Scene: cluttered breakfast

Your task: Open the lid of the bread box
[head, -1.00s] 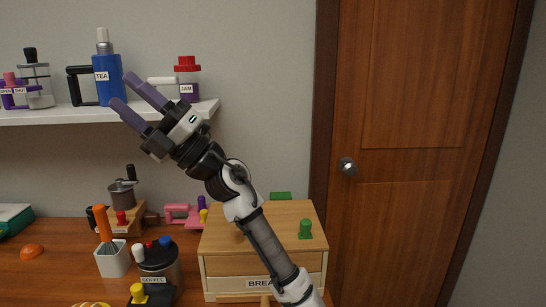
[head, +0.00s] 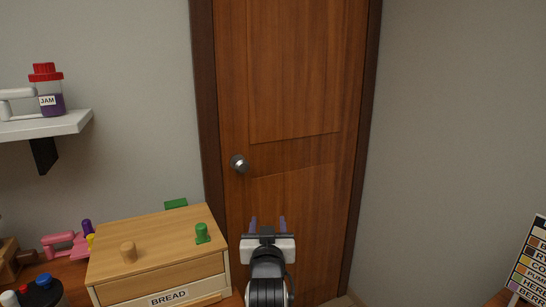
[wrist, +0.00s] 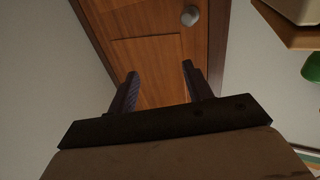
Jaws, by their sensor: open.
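The wooden bread box (head: 158,289) stands at the lower left of the head view, with a BREAD label on its front. A wooden corner and a green piece show at the wrist view's upper right.
A brown door (head: 290,100) with a round knob (head: 239,163) is behind my gripper. A white shelf (head: 45,125) holds a jam jar (head: 47,92). A pink object (head: 62,243) and a dark canister (head: 38,294) stand left of the box. A labelled chart (head: 530,262) is at right.

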